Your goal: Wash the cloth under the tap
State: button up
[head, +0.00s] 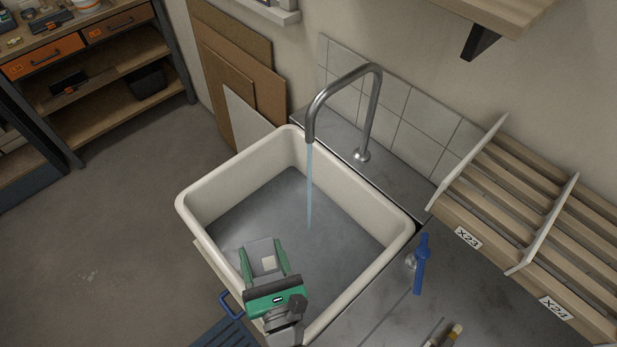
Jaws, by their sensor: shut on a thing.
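The tap (374,105) arches over the pale sink (203,222), and a thin blue stream of water (309,185) falls from its spout into the basin. My gripper (264,248), with green fingers, is over the near left part of the sink. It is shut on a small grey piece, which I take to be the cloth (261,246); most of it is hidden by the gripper. The cloth is apart from the stream, to its lower left in the picture. How high it is above the basin floor is hard to tell.
A blue lever (421,265) stands on the metal counter (375,312) right of the sink. A slatted wooden rack (510,190) is at the right. A blue handle (231,305) shows at the sink's near left. The basin under the stream is clear.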

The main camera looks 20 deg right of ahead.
jog(key=shift+a, duration=0.5)
jog(key=shift+d, duration=0.15)
jog(key=shift+d, duration=0.5)
jog(key=shift+a, duration=0.1)
jog(key=shift+a, duration=0.55)
jog(key=shift+d, duration=0.1)
jog(key=shift+d, duration=0.5)
jog(key=shift+a, duration=0.15)
